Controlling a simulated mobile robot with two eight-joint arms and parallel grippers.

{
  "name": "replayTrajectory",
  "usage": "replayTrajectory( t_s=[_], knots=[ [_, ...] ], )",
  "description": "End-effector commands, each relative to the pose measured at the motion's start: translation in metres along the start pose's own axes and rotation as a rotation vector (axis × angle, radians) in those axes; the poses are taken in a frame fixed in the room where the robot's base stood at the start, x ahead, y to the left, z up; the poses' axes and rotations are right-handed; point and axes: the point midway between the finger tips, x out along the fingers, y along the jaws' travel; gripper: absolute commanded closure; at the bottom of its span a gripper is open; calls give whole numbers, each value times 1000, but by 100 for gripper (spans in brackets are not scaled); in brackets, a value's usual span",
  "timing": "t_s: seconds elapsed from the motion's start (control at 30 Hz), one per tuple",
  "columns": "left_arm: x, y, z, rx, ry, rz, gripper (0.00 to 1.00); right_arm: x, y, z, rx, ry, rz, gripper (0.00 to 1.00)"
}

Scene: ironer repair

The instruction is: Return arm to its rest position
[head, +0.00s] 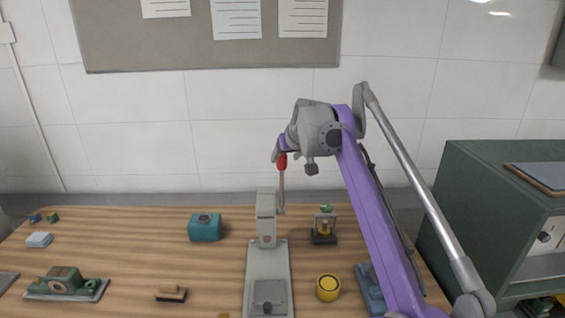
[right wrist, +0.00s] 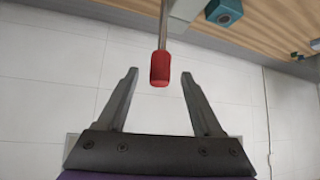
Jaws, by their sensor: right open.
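A grey ironer with a flat base (head: 267,262) and an upright column (head: 266,220) stands on the bench. A thin metal lever arm (head: 281,190) rises nearly upright beside the top of the column and ends in a red grip (head: 282,161). My right gripper (head: 278,153) is at the red grip. In the right wrist view the red grip (right wrist: 160,70) lies between the fingertips of the right gripper (right wrist: 160,74), with a gap visible on both sides. The fingers are open. My left gripper is out of view.
On the wooden bench (head: 130,245) are a teal box (head: 205,227), a small brass-topped device (head: 324,228), a yellow round tin (head: 328,288), a brush (head: 171,294) and a green device (head: 66,283). A green cabinet (head: 480,190) stands at right. Air above the bench's left half is clear.

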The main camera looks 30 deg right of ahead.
Motion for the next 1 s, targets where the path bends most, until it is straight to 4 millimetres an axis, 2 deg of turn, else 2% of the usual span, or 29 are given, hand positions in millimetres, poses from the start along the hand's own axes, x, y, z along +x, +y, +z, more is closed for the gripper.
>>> replayTrajectory(
  t_s=[0.1, 0.2, 0.8, 0.87, 0.93, 1.0],
  knots=[
    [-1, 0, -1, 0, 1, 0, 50, -16, 0, 0, 1, 1, 0, 32],
    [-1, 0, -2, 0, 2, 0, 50, -22, 0, 0, 1, 1, 0, 32],
    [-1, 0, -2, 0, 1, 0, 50, -24, -1, 1, -1, -1, -2, 32],
    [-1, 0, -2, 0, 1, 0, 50, -24, -8, 7, -6, -7, -8, 32],
    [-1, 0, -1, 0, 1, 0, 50, -25, -22, 22, -16, -20, -21, 32],
    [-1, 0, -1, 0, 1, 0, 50, -26, -43, 49, -34, -43, -42, 32]
  ],
)
